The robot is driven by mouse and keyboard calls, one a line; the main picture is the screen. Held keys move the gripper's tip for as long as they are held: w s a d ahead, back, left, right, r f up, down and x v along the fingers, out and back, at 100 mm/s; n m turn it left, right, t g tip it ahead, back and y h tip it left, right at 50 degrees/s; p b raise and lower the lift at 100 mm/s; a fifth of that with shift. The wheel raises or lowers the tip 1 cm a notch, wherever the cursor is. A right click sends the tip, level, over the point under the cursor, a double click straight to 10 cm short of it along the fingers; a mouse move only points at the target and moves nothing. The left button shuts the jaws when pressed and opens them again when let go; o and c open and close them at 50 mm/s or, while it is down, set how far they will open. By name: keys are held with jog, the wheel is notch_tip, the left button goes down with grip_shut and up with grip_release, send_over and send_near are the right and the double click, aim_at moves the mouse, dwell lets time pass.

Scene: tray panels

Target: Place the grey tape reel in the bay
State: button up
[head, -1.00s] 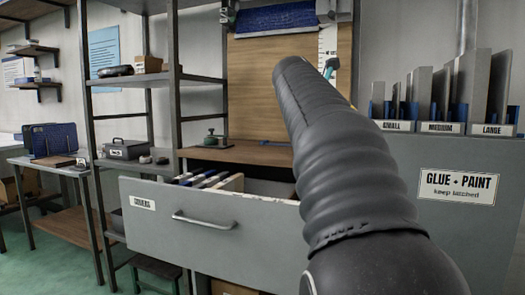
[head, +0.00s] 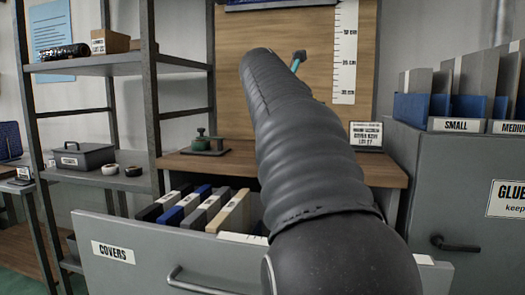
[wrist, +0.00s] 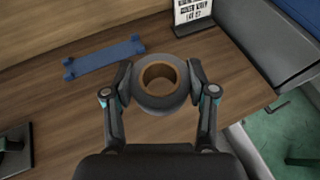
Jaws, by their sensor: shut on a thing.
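The grey tape reel (wrist: 160,104) is a thick ring with a brown core, seen from above in the wrist view. My gripper (wrist: 160,83) is shut on it, with one finger on each side. The reel is over the wooden bench top (wrist: 85,110); I cannot tell whether it touches it. In the head view my arm hides the reel and most of the gripper. No bay marked as such can be made out.
A blue panel (wrist: 103,56) lies on the bench. A small sign (wrist: 192,12) stands at its back. The open COVERS drawer (head: 150,262) holds several panels. A grey cabinet (head: 440,200) stands right. Two rolls (head: 122,169) sit on the left rack (head: 105,65).

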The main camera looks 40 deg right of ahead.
jog(key=w+f, duration=0.2)
jog(key=w, duration=0.2)
jog(key=w+f+b, duration=0.1)
jog(key=w+f, duration=0.1)
jog(key=w, duration=0.2)
jog(key=w+f, duration=0.3)
jog(key=w, duration=0.1)
jog(key=shift+w+b, duration=0.25)
jog(key=shift+b, duration=0.1)
jog(key=shift+f+b, duration=1)
jog(key=shift+f, duration=1)
jog(key=shift+f, duration=0.15)
jog(key=o, duration=1.1)
jog(key=shift+d, duration=0.1)
jog(key=shift+s+a+r, duration=0.1)
jog(key=shift+a+r, duration=0.15)
jog(key=shift+r, duration=0.05)
jog(key=p+v, duration=0.1)
jog(key=v, duration=1)
jog(key=shift+s+a+r, duration=0.1)
jog(key=shift+a, duration=0.15)
